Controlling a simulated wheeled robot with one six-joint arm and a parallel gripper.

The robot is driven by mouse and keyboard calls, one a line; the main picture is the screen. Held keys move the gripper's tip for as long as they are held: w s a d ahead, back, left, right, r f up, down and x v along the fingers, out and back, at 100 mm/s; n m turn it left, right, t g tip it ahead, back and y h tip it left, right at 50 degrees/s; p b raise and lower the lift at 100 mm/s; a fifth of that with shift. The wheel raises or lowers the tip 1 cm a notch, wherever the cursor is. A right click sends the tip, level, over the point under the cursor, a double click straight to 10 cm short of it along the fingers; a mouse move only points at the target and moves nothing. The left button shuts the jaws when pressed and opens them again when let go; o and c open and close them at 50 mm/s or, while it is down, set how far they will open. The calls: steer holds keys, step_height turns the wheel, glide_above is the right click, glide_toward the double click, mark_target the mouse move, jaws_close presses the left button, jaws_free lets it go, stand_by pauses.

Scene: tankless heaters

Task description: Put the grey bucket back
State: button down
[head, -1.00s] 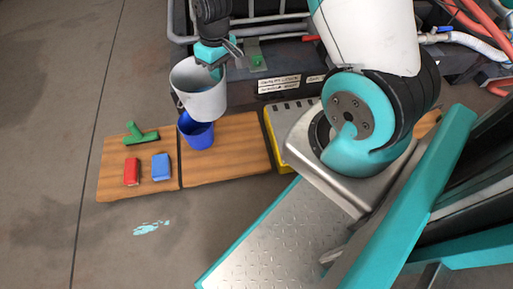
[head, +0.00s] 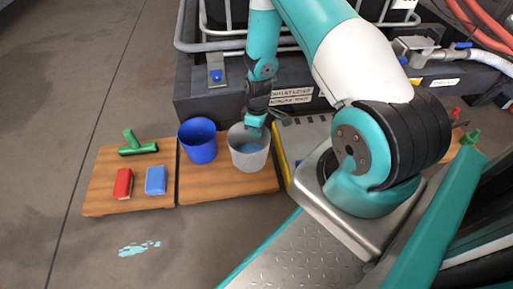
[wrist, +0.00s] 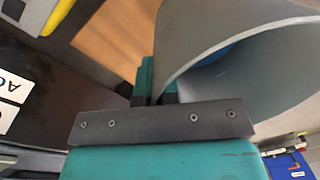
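The grey bucket (head: 249,158) is upright over the right wooden board (head: 225,183), to the right of the blue bucket (head: 198,142). I cannot tell whether its base touches the board. Its inside looks bluish. My gripper (head: 256,123) is at the bucket's far rim, and its fingers are hard to see in the head view. In the wrist view, the bucket's wall (wrist: 220,35) runs down between the fingers of my gripper (wrist: 155,97), which look shut on the rim.
The left board (head: 105,200) holds a green squeegee-like tool (head: 138,146), a red block (head: 123,184) and a blue block (head: 156,181). A yellow-edged grey case (head: 300,140) is close on the right. A dark ledge (head: 205,105) and metal tubing are behind. Open floor is left.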

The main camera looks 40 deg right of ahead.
mark_target(256, 147)
step_height(256, 147, down, 6)
steer(key=b, duration=0.2)
steer(key=shift+r+b, duration=0.15)
steer(key=shift+b, duration=0.25)
steer(key=shift+r, duration=0.15)
steer(key=c, duration=1.4)
jaws_free()
steer(key=shift+o, duration=0.2)
